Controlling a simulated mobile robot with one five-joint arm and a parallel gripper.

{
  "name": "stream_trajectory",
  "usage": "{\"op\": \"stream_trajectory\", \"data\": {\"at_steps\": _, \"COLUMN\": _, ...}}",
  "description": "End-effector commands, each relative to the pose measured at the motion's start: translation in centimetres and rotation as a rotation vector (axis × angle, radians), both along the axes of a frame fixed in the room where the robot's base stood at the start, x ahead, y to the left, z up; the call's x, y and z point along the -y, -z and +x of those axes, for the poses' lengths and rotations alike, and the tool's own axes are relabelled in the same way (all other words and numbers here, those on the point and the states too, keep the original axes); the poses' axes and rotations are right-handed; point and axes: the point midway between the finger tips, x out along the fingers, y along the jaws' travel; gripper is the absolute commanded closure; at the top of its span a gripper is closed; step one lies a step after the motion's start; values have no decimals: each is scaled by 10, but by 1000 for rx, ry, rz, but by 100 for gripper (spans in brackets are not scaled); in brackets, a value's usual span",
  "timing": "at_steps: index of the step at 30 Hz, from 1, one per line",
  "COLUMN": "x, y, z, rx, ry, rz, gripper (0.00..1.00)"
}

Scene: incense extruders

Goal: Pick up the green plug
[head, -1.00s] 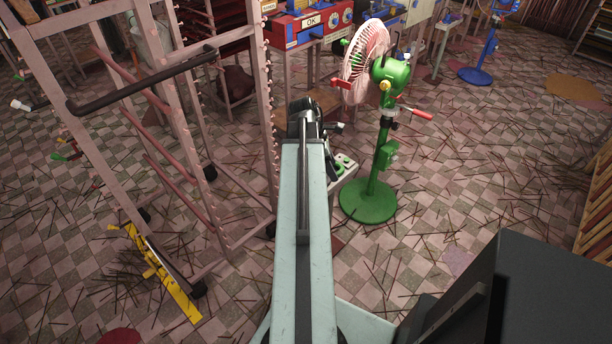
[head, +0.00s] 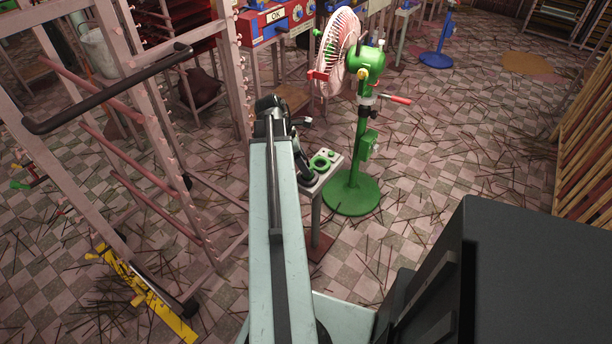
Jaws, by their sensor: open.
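A small stand (head: 317,186) with a pale grey top stands just right of my arm's far end. Several small green parts (head: 321,162) sit on its top, one of them ring-shaped. They are too small to tell which is the green plug, and my arm covers the stand's left side. My gripper (head: 304,121) is dark and small at the arm's far end, beyond the stand's top in the picture. It is open, with nothing seen in it.
A green pedestal fan (head: 352,193) stands close right of the stand. A wooden rack (head: 165,165) with a black handle is on the left. A yellow piece (head: 145,292) lies at its foot. Thin sticks litter the checkered floor. A red machine (head: 275,25) stands behind.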

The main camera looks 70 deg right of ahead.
Motion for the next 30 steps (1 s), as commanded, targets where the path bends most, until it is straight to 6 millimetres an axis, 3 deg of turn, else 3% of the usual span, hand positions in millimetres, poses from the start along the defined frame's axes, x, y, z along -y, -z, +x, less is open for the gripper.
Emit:
{"op": "stream_trajectory", "data": {"at_steps": 7, "x": 13, "y": 43, "z": -12, "rx": 0, "ry": 0, "rz": 0, "gripper": 41}}
{"op": "stream_trajectory", "data": {"at_steps": 15, "x": 14, "y": 43, "z": -14, "rx": 0, "ry": -1, "rz": 0, "gripper": 41}}
{"op": "stream_trajectory", "data": {"at_steps": 22, "x": 14, "y": 43, "z": -14, "rx": 0, "ry": -2, "rz": 0, "gripper": 100}}
{"op": "stream_trajectory", "data": {"at_steps": 30, "x": 14, "y": 41, "z": -14, "rx": 0, "ry": -3, "rz": 0, "gripper": 100}}
